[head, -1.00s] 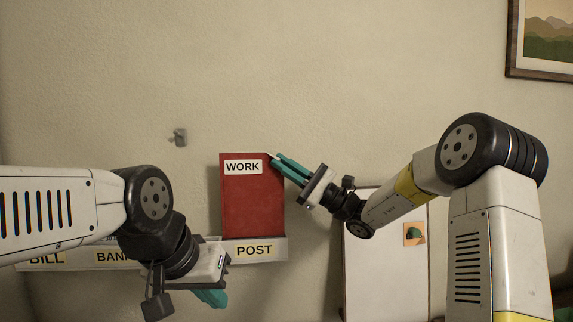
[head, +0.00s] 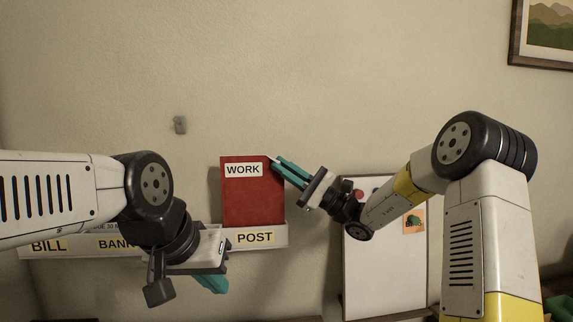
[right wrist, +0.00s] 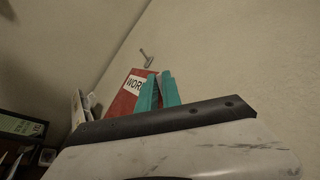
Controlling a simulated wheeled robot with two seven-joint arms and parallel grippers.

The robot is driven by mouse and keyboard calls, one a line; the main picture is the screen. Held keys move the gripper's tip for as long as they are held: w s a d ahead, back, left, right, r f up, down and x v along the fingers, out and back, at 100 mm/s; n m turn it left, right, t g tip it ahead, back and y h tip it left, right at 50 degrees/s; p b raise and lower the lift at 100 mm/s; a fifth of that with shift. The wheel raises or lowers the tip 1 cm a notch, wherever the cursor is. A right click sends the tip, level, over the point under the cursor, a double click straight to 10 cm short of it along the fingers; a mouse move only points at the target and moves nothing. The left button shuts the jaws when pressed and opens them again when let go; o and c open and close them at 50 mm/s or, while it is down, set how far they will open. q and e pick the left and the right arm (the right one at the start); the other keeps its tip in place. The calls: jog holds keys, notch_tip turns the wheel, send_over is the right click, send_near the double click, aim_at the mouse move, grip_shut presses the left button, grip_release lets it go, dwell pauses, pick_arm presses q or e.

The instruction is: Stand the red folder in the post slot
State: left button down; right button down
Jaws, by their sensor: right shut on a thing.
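The red folder (head: 253,198), with a white WORK label, stands upright in the head view. Its lower part is hidden behind the front of the wall rack at the POST label (head: 255,237). My right gripper (head: 277,169) is shut on the folder's upper right corner. In the right wrist view the folder (right wrist: 121,103) shows beside the teal fingers (right wrist: 159,84). My left gripper (head: 212,284) hangs in front of the rack, pointing down and away from the folder. Its fingertips are partly hidden, so its opening cannot be told.
The rack (head: 75,250) also carries BILL and BANK labels; my left arm covers part of it. A grey hook (head: 180,125) is on the wall above. A whiteboard (head: 384,270) with magnets hangs right of the rack. A framed picture (head: 543,38) is at upper right.

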jog(key=shift+f, duration=1.05)
jog(key=c, duration=1.5)
grip_release()
jog(key=shift+o, duration=0.2)
jog(key=v, duration=0.7)
jog(key=shift+d+f, duration=0.2)
jog(key=shift+d, duration=0.15)
jog(key=shift+s, duration=0.1)
